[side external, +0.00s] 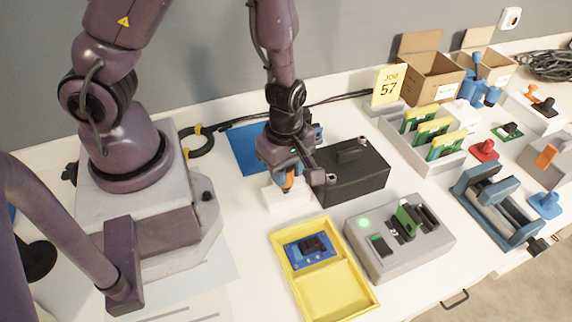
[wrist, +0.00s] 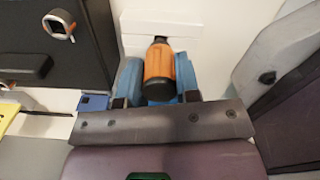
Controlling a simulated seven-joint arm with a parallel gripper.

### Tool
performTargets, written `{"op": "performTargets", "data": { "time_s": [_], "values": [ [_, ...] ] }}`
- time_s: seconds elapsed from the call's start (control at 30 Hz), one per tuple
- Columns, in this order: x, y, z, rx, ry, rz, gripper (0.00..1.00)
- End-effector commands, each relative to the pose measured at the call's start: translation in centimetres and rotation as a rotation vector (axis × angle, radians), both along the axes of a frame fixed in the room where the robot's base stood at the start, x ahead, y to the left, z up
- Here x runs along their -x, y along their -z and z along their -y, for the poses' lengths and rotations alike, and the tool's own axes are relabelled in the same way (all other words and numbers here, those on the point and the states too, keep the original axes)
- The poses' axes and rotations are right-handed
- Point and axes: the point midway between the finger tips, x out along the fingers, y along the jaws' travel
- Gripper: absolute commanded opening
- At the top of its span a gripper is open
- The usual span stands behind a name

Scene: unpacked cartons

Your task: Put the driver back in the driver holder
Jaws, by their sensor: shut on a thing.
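The driver has an orange handle with a black end; it shows in the side view (side external: 288,182) and in the wrist view (wrist: 158,62). My gripper (side external: 286,176) is shut on the handle, with a blue finger on either side of it in the wrist view (wrist: 159,80). The driver holder looks to be the low white block (side external: 284,200) directly below my gripper; it also shows at the top of the wrist view (wrist: 148,22). The driver's shaft is hidden. I cannot tell whether its tip is in the block or above it.
A black box (side external: 350,172) stands close to the right of the holder. A yellow tray (side external: 354,284) with a blue board (side external: 310,252) lies in front. A grey test fixture (side external: 385,265) is right of the tray. A blue mat (side external: 248,150) lies behind.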

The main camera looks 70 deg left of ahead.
Motion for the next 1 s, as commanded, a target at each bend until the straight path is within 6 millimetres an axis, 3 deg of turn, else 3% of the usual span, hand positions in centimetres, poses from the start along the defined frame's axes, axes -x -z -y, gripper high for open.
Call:
{"op": "performTargets", "data": {
  "time_s": [0.2,0.23,0.33,0.37,0.73,1.0],
  "values": [
    [0.0,0.7,0.0,0.001,-0.002,-0.002,0.04],
    [0.0,0.6,0.0,0.001,-0.001,-0.001,0.35],
    [0.0,0.6,0.0,0.001,0.000,0.000,0.58],
    [0.0,0.6,0.0,0.001,0.000,0.000,0.60],
    [0.0,0.2,0.0,0.000,0.001,0.001,0.60],
    [-0.1,-3.0,0.2,0.001,0.007,0.007,0.60]
  ]
}}
